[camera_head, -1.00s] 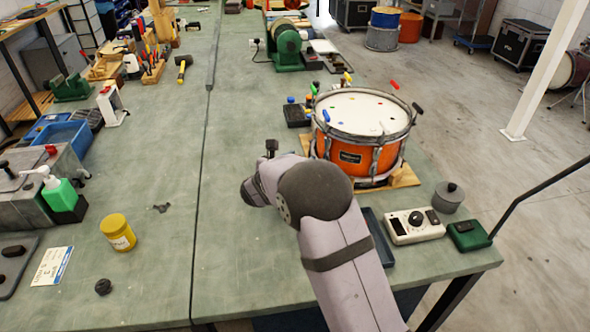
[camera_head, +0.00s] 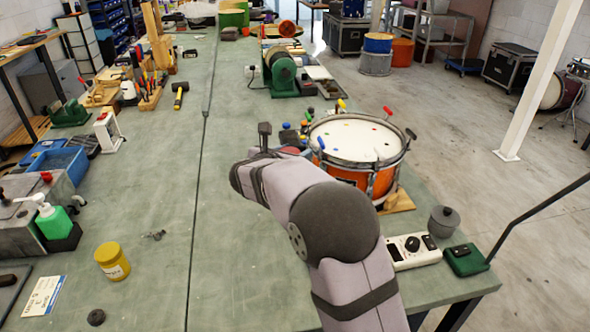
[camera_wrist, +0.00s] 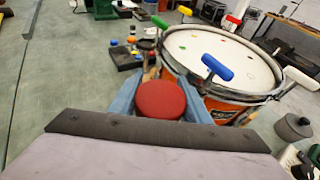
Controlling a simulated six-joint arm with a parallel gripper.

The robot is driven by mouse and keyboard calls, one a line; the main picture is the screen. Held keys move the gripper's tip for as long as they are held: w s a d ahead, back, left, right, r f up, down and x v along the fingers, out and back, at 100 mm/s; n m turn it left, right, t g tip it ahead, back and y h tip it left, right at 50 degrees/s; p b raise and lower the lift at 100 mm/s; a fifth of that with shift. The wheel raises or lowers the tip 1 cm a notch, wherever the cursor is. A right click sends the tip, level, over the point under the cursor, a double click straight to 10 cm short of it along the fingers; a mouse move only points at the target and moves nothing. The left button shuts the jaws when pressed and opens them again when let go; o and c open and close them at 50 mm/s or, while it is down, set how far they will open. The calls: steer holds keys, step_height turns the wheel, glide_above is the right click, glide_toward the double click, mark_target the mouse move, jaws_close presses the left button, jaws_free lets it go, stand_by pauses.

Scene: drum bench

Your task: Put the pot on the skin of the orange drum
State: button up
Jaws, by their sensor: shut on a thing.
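The orange drum (camera_head: 352,176) stands on a wooden board at the right of the bench, with its pale skin (camera_head: 352,136) facing up; it also fills the upper right of the wrist view (camera_wrist: 222,58). My gripper (camera_wrist: 160,88) is shut on a round red-topped pot (camera_wrist: 161,99), whose body is mostly hidden. The pot's red top also shows past my arm in the head view (camera_head: 290,150). The pot is left of the drum, apart from the skin.
Tools with coloured handles stand up around the drum rim, including a blue one (camera_wrist: 217,67). A dark tray with small coloured parts (camera_wrist: 124,55) lies left of the drum. A grey lidded canister (camera_head: 444,221) stands at right. The bench's middle is clear.

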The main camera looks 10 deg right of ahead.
step_height(320, 180, up, 17)
steer(key=p, duration=0.2)
steer(key=d+r+m+g+h+p, duration=0.1)
steer(key=d+r+p, duration=0.1)
steer(key=d+p, duration=0.45)
steer(key=d+f+m+g+h+p, duration=0.25)
steer(key=d+p, duration=0.55)
steer(key=d, duration=1.2)
steer(key=w+a+n+t+y, duration=0.4)
steer(key=w+a, duration=0.2)
steer(key=w, duration=0.2)
steer(key=shift+m+g+h, duration=0.25)
steer(key=shift+s+d+f, duration=0.15)
steer(key=shift+f, duration=2.55)
steer(key=shift+s+d+f, duration=0.1)
steer(key=shift+f, duration=2.6)
steer(key=shift+f+b, duration=0.2)
steer(key=shift+b, duration=0.2)
steer(key=o, duration=1.2)
steer(key=shift+r, duration=0.15)
